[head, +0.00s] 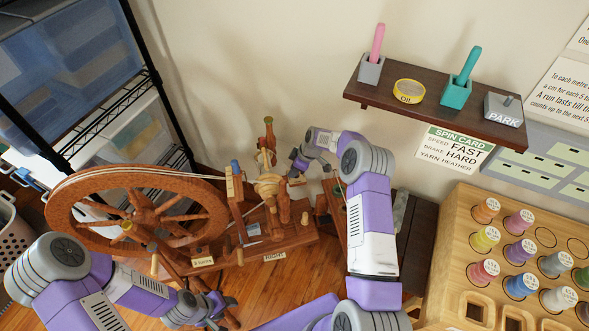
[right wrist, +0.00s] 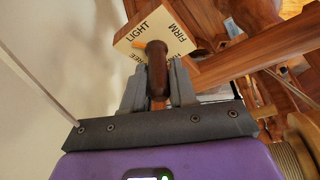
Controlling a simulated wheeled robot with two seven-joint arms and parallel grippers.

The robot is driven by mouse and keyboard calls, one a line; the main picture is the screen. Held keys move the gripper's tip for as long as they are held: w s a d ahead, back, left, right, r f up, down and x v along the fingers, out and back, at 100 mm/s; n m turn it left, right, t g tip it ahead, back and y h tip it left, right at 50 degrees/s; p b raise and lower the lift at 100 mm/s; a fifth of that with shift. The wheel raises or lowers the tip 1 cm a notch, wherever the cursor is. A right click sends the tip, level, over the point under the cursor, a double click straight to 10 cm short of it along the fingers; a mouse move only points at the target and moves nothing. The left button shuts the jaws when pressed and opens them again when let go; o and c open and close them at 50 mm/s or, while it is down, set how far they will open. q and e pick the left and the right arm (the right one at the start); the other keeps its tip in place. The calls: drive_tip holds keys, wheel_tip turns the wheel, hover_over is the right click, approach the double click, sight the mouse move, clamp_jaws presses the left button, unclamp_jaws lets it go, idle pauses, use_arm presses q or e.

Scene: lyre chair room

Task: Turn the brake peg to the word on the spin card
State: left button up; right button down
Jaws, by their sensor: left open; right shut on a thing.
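The brake peg (right wrist: 157,68) is a dark brown knob in front of a cream square dial (right wrist: 178,36). The dial reads LIGHT at upper left and FIRM at right; its lower words are partly hidden by the peg and fingers. An orange mark by the peg's top lies on the left, below LIGHT. My right gripper (right wrist: 158,85) is shut on the peg; it also shows in the head view (head: 294,171) at the spinning wheel's upright. The spin card (head: 455,150) on the wall reads SPEED FAST, BRAKE HARD, YARN HEATHER. My left gripper (head: 222,308) is open, low before the wheel.
The spinning wheel (head: 68,182) stands at left, with a small label (head: 203,262) on its base. A shelf (head: 435,105) holds peg holders, a yellow OIL tin and a PARK block. A wooden rack (head: 448,240) of coloured spools stands at right. A black wire rack (head: 155,75) is behind the wheel.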

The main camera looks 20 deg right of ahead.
drive_tip(key=shift+m, duration=0.3)
drive_tip(key=m+h, duration=0.1)
drive_tip(key=m, duration=0.1)
drive_tip(key=m+t+h, duration=0.1)
drive_tip(key=m, duration=0.2)
drive_tip(key=shift+w+d, duration=0.1)
drive_tip(key=shift+d, duration=0.05)
drive_tip(key=m+h, duration=0.1)
drive_tip(key=m, duration=0.2)
drive_tip(key=m+h+p, duration=0.1)
drive_tip(key=m, duration=0.2)
drive_tip(key=shift+d+t, duration=0.2)
drive_tip(key=shift+t, duration=0.1)
idle(0.4)
drive_tip(key=c, duration=1)
unclamp_jaws()
